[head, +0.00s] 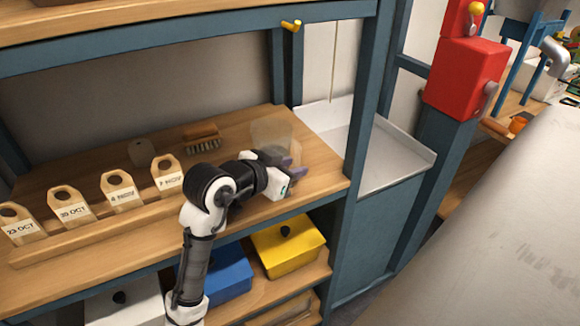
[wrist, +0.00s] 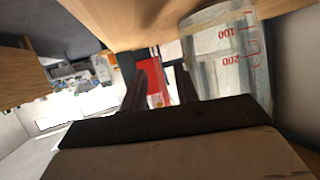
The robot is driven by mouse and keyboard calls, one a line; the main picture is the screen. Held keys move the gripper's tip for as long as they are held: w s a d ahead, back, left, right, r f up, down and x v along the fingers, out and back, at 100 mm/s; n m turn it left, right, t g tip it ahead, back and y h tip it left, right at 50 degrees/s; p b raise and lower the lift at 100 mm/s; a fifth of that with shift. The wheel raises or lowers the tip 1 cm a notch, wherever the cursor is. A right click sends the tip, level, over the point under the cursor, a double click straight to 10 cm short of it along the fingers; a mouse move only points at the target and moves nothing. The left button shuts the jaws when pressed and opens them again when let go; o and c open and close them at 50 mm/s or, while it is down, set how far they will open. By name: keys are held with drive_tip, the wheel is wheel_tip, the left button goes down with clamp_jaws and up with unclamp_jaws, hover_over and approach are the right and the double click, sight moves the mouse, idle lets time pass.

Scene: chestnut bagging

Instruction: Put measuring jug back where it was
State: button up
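The measuring jug (head: 272,132) is clear and stands on the wooden shelf at its right end, partly hidden by my gripper in the head view. In the wrist view the jug (wrist: 228,58) appears upside down at the right, with red marks 100 and 200, its base at the wood. My gripper (head: 284,166) is in front of the jug, low over the shelf. Its two dark fingers (wrist: 162,92) stand apart with a gap between them. The jug's body is beside the right finger, not between the fingers. Whether a finger touches it, I cannot tell.
Wooden date tags (head: 122,191) stand in a row on a rail to the left. A brush (head: 202,138) lies behind. A yellow box (head: 286,246) and a blue box (head: 228,276) sit on the shelf below. A blue post (head: 364,110) rises at the right.

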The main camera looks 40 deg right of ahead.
drive_tip(key=shift+a+r, duration=0.15)
drive_tip(key=shift+r, duration=0.1)
drive_tip(key=b+v, duration=0.1)
drive_tip(key=v, duration=1)
drive_tip(key=shift+a+b, duration=0.3)
drive_tip(key=shift+b, duration=0.05)
drive_tip(key=shift+s+r, duration=0.15)
